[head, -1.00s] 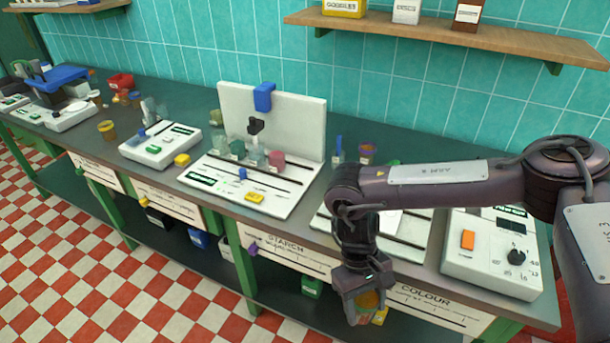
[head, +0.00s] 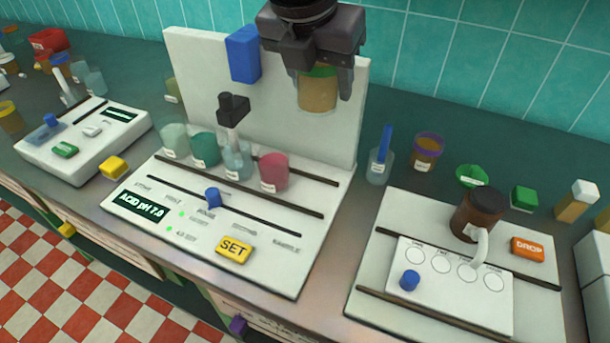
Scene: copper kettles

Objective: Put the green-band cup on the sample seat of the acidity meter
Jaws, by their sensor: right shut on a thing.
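My right gripper (head: 322,88) points down and is shut on the green-band cup (head: 318,93), an amber cup with a green band at its top. It holds the cup upright, in front of the white back panel (head: 195,65) of the acidity meter (head: 150,255). The cup looks raised above the meter's base. The meter's display reads "ACID pH 7.0". Pale green (head: 173,138), teal (head: 205,148), clear (head: 237,160) and pink (head: 273,172) cups stand in a row on it. A black probe holder (head: 233,105) is over the clear cup. I cannot clearly make out a bare sample seat. My left gripper is out of view.
A blue block (head: 243,53) sits on the back panel, left of my gripper. Right of the meter stand a clear cup with a blue stick (head: 380,165), a purple-rimmed cup (head: 426,152) and a board with a brown bottle (head: 474,212). A smaller meter (head: 85,145) is at left.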

